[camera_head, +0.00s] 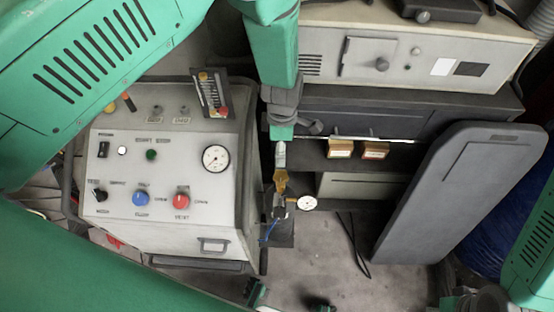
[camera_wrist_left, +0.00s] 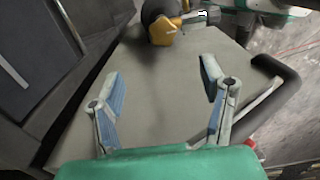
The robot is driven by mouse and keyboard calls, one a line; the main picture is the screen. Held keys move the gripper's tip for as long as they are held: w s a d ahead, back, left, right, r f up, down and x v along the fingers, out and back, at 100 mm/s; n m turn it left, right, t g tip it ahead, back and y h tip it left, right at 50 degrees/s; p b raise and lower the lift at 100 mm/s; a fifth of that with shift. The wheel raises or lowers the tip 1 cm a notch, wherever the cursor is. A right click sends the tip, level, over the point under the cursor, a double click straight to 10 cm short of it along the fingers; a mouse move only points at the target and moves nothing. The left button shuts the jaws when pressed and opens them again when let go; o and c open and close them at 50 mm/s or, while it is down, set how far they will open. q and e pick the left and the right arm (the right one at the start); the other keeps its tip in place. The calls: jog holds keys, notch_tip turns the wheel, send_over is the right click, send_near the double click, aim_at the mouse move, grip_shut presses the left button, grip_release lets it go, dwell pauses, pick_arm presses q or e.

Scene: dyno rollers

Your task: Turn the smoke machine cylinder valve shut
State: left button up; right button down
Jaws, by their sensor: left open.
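A brass valve fitting (camera_head: 281,183) with a small white gauge (camera_head: 307,203) stands right of the grey control machine (camera_head: 180,235). In the left wrist view the brass fitting (camera_wrist_left: 165,32) has a round black part beside it, at the top of the picture. My left gripper (camera_head: 281,155) reaches down to just above the fitting in the head view. In the left wrist view its blue-padded fingers (camera_wrist_left: 160,78) are spread, with nothing held between them, and the fitting lies beyond their tips. Finger-like parts show at the head view's bottom edge, perhaps my right gripper; their state is unclear.
A black bar handle (camera_wrist_left: 282,88) borders the pale panel in the left wrist view. A dark grey panel (camera_head: 460,190) leans at the right. A shelf behind holds two small amber boxes (camera_head: 340,149). Some floor (camera_head: 325,255) is open below the fitting, with a black cable on it.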

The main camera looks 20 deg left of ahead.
pick_arm(q)
jog(key=b, duration=0.6)
send_over(281, 175)
jog(key=f, duration=0.7)
jog(key=shift+d+f, duration=0.35)
jog(key=f+b, duration=0.2)
jog(key=f, duration=0.1)
jog(key=a+f+b, duration=0.1)
jog(key=f+b, duration=0.1)
jog(key=shift+a+f, duration=0.1)
jog(key=shift+f, duration=0.3)
jog(key=shift+d, duration=0.3)
jog(key=shift+d+r, duration=0.1)
jog(key=shift+d, duration=0.05)
jog(key=c, duration=1)
jog(key=shift+c, duration=0.8)
jog(key=shift+o, duration=0.2)
